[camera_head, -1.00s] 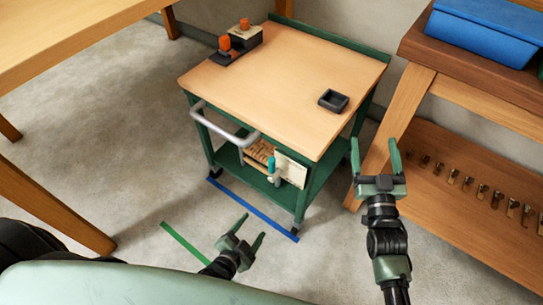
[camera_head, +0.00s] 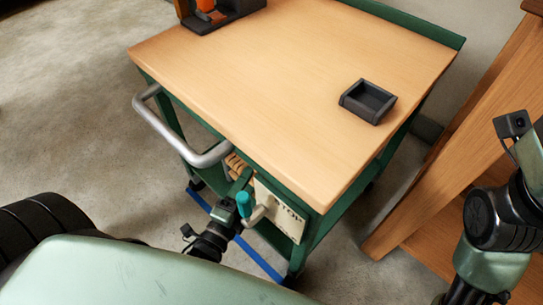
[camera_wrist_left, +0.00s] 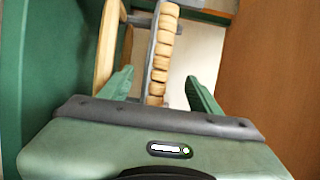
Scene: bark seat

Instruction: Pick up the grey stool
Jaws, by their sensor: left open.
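A small grey frame with a row of light-brown woven strips along it, seemingly the grey stool (camera_wrist_left: 163,45), shows in the left wrist view. In the head view, only a bit of its woven part (camera_head: 236,165) shows under the cart's top, mostly hidden. My left gripper (camera_wrist_left: 160,85) is open, with one green finger on each side of the woven strip. I cannot tell whether the fingers touch it. In the head view the left gripper (camera_head: 246,196) is at the cart's front, below the handle. My right arm is at the right edge; its fingers are out of view.
A black tray (camera_head: 368,100) is on top. A wooden bench (camera_head: 470,130) stands right.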

